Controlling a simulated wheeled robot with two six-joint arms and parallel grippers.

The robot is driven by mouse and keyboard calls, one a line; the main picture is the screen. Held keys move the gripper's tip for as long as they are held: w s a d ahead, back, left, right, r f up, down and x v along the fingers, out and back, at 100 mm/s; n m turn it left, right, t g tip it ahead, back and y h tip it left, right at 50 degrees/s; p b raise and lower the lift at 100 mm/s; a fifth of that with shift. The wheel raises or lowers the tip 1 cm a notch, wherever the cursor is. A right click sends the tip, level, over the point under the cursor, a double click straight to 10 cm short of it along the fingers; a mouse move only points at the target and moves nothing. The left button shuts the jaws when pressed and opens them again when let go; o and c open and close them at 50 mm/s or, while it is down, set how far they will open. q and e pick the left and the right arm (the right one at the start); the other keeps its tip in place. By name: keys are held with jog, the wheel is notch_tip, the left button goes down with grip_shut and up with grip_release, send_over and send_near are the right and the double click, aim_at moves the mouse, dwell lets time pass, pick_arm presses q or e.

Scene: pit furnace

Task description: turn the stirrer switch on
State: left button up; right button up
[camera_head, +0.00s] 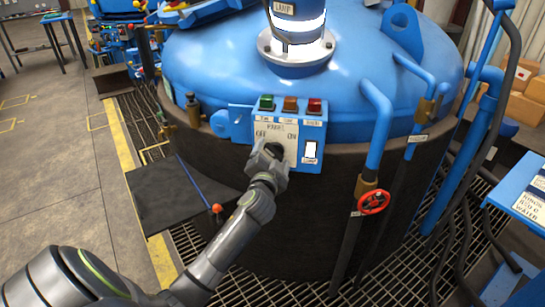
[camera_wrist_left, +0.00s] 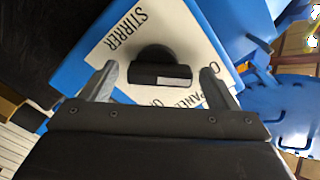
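The stirrer switch is a black rotary knob (camera_wrist_left: 153,73) on a white plate (camera_wrist_left: 190,40) lettered STIRRER. In the wrist view its bar lies level, with a pale strip on its right half. The plate sits on a blue control box (camera_head: 312,130) on the furnace's side, with OFF at left and ON at right in the head view. My left gripper (camera_head: 272,152) is in front of the plate and largely hides the knob there. In the wrist view the left gripper (camera_wrist_left: 159,70) is open, one finger on each side of the knob, with visible gaps. My right gripper is not in view.
Green (camera_head: 267,102), amber (camera_head: 290,103) and red (camera_head: 314,105) caps top the box. A white rocker-like piece (camera_head: 310,150) is right of the plate. Blue pipes and a red valve wheel (camera_head: 373,202) stand to the right. A red-tipped blue lever (camera_head: 217,208) is left of my forearm.

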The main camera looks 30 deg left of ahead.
pick_arm(q)
jog(key=c, duration=0.9)
